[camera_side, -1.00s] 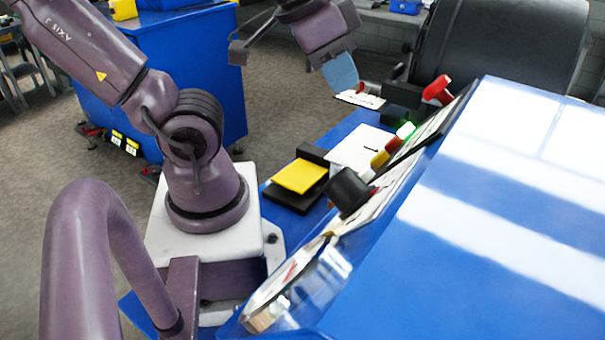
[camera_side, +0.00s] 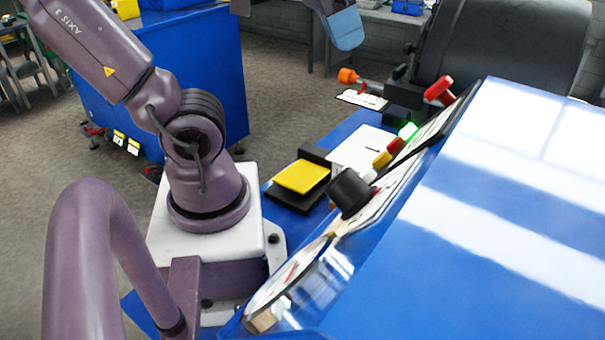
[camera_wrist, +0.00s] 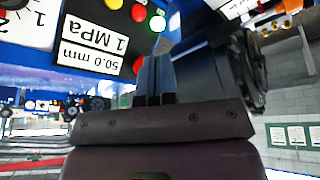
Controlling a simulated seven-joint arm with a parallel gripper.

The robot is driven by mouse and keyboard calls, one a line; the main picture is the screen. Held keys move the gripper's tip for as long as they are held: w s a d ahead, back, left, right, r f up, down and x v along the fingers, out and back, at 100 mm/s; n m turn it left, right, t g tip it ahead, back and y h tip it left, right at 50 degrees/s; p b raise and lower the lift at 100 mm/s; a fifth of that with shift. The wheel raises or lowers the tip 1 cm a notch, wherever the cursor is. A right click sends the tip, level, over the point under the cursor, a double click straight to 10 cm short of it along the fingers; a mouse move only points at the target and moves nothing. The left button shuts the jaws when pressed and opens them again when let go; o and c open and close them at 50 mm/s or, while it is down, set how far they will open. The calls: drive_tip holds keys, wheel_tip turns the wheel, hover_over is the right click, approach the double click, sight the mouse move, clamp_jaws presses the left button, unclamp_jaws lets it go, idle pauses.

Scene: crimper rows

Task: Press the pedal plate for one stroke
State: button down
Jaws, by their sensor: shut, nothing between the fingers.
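The pedal plate (camera_side: 302,176) appears to be the yellow plate on a black base, on the blue bench top right of my arm's base in the side view. It looks tilted slightly; how far it is pressed I cannot tell. My gripper (camera_side: 347,40) is at the top of the side view, high above the bench and well apart from the yellow plate. Its blue fingers are together, with nothing seen between them. They also show in the wrist view (camera_wrist: 154,66). The yellow plate is not seen in the wrist view.
A sloped panel holds a black knob (camera_side: 350,191), a lit green lamp (camera_side: 407,131) and a red knob (camera_side: 439,89). A white sheet (camera_side: 362,148) lies behind the plate. An orange knob (camera_side: 348,76) stands farther back. A large dark cylinder (camera_side: 500,50) is at back right.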

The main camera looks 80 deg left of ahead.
drive_tip(key=w+a+n+g+h, duration=0.1)
drive_tip(key=a+n+g+h, duration=0.2)
drive_tip(key=a+n, duration=0.45)
drive_tip(key=n+h, duration=0.5)
hover_over(307, 181)
drive_tip(key=a, duration=0.3)
wheel_tip(307, 181, down, 25)
drive_tip(key=shift+a, duration=0.25)
drive_tip(key=shift+s+d+f, duration=0.1)
drive_tip(key=shift+s+f, duration=0.05)
drive_tip(key=shift+f, duration=1.3)
drive_tip(key=shift+s+d+f, duration=0.1)
drive_tip(key=shift+d+f, duration=0.05)
drive_tip(key=shift+f, duration=1.35)
drive_tip(key=shift+s+d+f, duration=0.1)
drive_tip(key=shift+s+f, duration=0.05)
drive_tip(key=shift+f, duration=1.3)
drive_tip(key=shift+f, duration=0.15)
drive_tip(key=shift+f, duration=0.25)
